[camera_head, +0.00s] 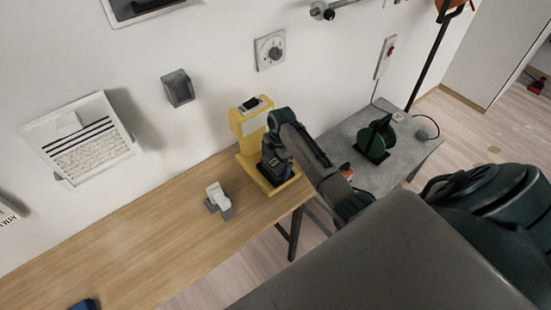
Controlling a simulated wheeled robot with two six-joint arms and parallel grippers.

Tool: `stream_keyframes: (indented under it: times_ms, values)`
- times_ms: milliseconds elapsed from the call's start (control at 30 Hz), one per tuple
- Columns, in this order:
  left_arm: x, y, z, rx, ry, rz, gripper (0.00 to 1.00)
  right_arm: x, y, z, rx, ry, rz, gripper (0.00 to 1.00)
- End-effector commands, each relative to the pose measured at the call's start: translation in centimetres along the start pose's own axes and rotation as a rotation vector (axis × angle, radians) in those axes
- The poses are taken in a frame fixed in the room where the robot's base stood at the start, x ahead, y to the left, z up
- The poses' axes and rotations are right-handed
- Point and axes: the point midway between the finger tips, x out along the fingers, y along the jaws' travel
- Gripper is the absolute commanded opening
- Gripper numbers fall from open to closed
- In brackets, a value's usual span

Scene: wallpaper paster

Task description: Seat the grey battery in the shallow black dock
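My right gripper (272,172) points down at the front of a yellow stand (250,122) at the back right of the wooden table. It covers much of the stand's base. Its fingers are too small and dark to tell whether they are open or hold something. A dark piece lies under it on the yellow base; I cannot tell whether this is the black dock or the battery. A small grey block with a white top (218,200) stands on the table left of the gripper; I cannot tell what it is. My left gripper is out of view.
The wooden table (140,240) is mostly clear, with a blue object (84,304) at its near edge. Right of a gap is a grey table (355,150) with a dark green round device (376,140). The wall stands close behind both.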

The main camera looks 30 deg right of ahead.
Motion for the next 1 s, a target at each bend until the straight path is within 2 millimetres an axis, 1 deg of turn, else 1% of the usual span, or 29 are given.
stream_keyframes:
  times_ms: [167, 267, 367, 600, 733, 900, 1000]
  values:
    - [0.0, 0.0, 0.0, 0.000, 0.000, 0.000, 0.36, 0.1, -0.1, 0.0, 0.000, 0.000, -0.001, 1.00]
    - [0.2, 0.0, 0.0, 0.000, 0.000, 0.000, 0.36, -0.4, 0.0, 0.1, 0.000, -0.001, 0.001, 1.00]
    - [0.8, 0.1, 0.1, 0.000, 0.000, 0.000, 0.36, -1.6, 0.1, 0.1, -0.001, -0.002, 0.004, 1.00]
    - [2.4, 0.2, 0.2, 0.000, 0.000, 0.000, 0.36, -6.4, 0.1, 0.1, -0.001, -0.002, 0.004, 1.00]
    - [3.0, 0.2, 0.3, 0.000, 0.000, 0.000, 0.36, -8.7, 0.1, 0.1, -0.001, -0.002, 0.004, 1.00]
    - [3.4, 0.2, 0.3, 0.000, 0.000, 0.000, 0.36, -10.4, 0.0, 0.0, 0.000, -0.001, 0.001, 1.00]
    - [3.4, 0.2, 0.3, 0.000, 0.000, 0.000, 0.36, -10.8, 0.0, 0.0, 0.000, 0.000, 0.001, 1.00]
